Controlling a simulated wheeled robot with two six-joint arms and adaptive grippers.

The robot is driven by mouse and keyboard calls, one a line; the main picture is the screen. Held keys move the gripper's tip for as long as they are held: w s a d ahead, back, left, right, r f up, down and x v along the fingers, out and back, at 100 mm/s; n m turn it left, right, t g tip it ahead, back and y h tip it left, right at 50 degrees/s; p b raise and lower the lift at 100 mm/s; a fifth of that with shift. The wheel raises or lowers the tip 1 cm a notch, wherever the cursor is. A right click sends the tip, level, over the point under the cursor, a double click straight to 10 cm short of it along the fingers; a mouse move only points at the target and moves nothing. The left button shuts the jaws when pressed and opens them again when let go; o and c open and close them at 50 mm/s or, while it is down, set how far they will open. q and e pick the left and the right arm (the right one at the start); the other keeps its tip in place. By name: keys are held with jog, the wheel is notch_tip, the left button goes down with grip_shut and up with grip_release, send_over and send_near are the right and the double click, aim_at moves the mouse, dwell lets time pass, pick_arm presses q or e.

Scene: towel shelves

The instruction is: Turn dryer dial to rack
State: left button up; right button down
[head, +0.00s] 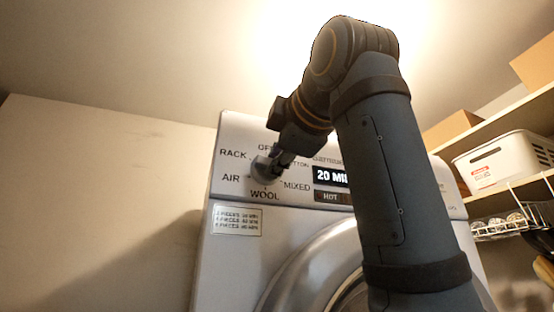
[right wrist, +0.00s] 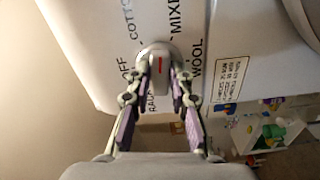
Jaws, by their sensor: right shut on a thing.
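The dryer dial (head: 259,170) is a grey knob on the upper left of the white dryer's front panel (head: 231,128). Labels ring it: RACK (head: 233,153) at upper left, AIR at left, WOOL below, MIXED at right; others are partly covered. My right gripper (head: 273,160) is at the dial in the head view. In the right wrist view my right gripper (right wrist: 160,78) is shut on the dial (right wrist: 155,49), one finger on each side of its raised grip. A small red mark shows on the grip; which label it points to I cannot tell. My left gripper is not in view.
A display reading 20 MIN (head: 329,176) and a HOT label sit right of the dial, partly behind my right arm. The round door (head: 300,270) is below. Shelves at right hold a white basket (head: 505,158), boxes and a wire rack. A bare wall is at left.

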jog(key=m, duration=2.3)
jog(key=a+m+p, duration=0.1)
jog(key=m, duration=1.1)
jog(key=shift+s+a, duration=0.1)
jog(key=shift+s, duration=0.05)
jog(key=shift+m+p, duration=0.35)
jog(key=shift+m, duration=1.95)
jog(key=c, duration=1.2)
grip_release()
jog(key=shift+r, duration=0.15)
